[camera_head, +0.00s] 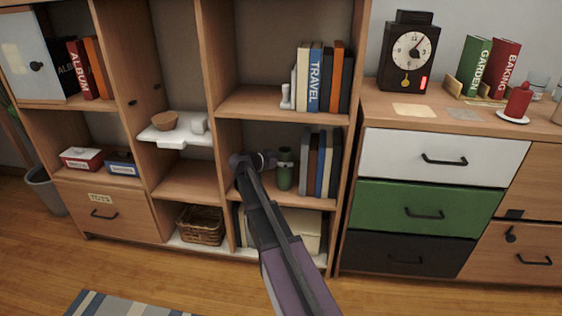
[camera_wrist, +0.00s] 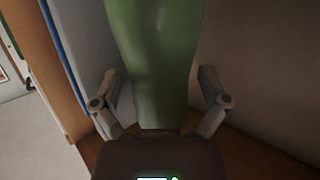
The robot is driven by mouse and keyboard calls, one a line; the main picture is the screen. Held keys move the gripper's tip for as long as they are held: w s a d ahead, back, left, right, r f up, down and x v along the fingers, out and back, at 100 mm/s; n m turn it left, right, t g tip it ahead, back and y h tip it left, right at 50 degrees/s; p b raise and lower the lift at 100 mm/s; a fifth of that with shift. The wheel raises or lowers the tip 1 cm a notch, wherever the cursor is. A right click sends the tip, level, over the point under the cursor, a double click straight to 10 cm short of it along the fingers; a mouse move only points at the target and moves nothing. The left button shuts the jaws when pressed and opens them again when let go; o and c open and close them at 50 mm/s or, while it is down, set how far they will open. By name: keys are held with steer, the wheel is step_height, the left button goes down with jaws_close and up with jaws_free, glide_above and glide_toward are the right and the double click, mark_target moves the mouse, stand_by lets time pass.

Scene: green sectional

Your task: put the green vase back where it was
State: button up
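The green vase (camera_head: 285,168) stands upright on the middle shelf, left of a row of books. My gripper (camera_head: 268,160) reaches in from the left side of the vase, close against it. In the wrist view, the green vase (camera_wrist: 155,60) fills the upper middle of the picture. The two fingers of my gripper (camera_wrist: 158,80) stand on either side of it, with a narrow gap visible at each side. The gripper looks open around the vase. The vase's upper and lower ends are not both visible in the wrist view.
Books (camera_head: 322,162) stand just right of the vase. A shelf board (camera_head: 290,201) lies below and another (camera_head: 270,105) above. The upright panel (camera_head: 212,100) bounds the left. A wicker basket (camera_head: 200,225) is lower left.

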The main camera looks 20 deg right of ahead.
steer(key=shift+r, duration=0.15)
stand_by(0.3)
steer(key=shift+s+a+r+p, duration=0.1)
steer(key=shift+a+p, duration=0.1)
steer(key=shift+a, duration=0.15)
steer(key=shift+a+r+p, duration=0.1)
steer(key=shift+a+p, duration=0.05)
steer(key=shift+a, duration=0.15)
steer(key=p+v, duration=0.2)
steer(key=v, duration=0.8)
steer(key=shift+a+p, duration=0.25)
steer(key=shift+p, duration=0.15)
steer(key=shift+s, duration=0.1)
steer(key=s+a+f+n+g+y, duration=0.1)
steer(key=s+a+f+n+y, duration=0.3)
steer(key=s, duration=0.4)
steer(key=s+a+f+n+g+y, duration=0.1)
steer(key=s+a+f+n+y, duration=0.3)
steer(key=s, duration=0.4)
steer(key=s+a+f+n+y, duration=0.4)
steer(key=s+f+n+y, duration=0.1)
steer(key=s+n+y, duration=0.1)
steer(key=shift+s+a+n+g+y, duration=0.3)
steer(key=shift+s+a+n+g, duration=0.1)
steer(key=shift+s+n, duration=0.55)
